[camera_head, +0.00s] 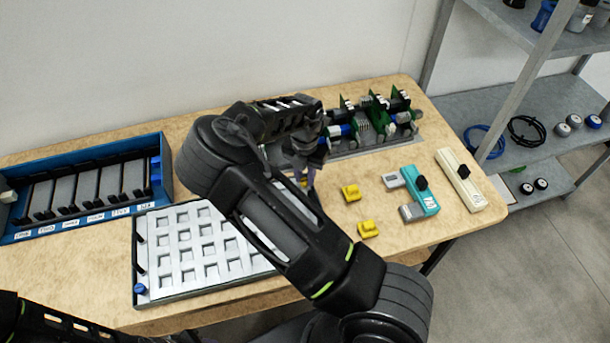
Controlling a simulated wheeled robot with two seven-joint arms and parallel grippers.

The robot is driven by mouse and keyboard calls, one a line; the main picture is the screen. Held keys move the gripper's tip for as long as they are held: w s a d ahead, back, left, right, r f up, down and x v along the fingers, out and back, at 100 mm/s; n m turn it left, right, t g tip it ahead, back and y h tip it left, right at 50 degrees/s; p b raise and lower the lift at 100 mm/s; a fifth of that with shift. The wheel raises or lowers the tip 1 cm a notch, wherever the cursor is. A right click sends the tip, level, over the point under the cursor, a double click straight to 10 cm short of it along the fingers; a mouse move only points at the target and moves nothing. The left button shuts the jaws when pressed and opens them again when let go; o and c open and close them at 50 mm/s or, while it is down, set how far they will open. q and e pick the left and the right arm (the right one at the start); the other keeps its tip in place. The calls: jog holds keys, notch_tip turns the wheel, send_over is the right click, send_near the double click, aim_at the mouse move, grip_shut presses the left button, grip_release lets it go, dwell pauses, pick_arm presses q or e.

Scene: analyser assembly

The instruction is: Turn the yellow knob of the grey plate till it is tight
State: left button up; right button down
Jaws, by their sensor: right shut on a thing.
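My right gripper (308,176) points down near the middle of the table, at the left end of a long grey base plate (362,151). It is shut on a small yellow thing (303,183), which I take to be the yellow knob. Only a sliver of yellow shows, as my right arm and gripper hide most of it. How tight the knob is cannot be seen. My left arm shows only at the lower left corner, and its gripper is out of view.
Green circuit boards (378,108) stand at the back. Two yellow pieces (351,192), a teal module (421,190) and a cream module (461,180) lie to the right. A grey grid tray (160,291) and a blue rack (167,160) are on the left.

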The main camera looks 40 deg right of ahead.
aim_at(305, 180)
jog(key=c, duration=1.2)
grip_release()
jog(key=shift+r, duration=3.95)
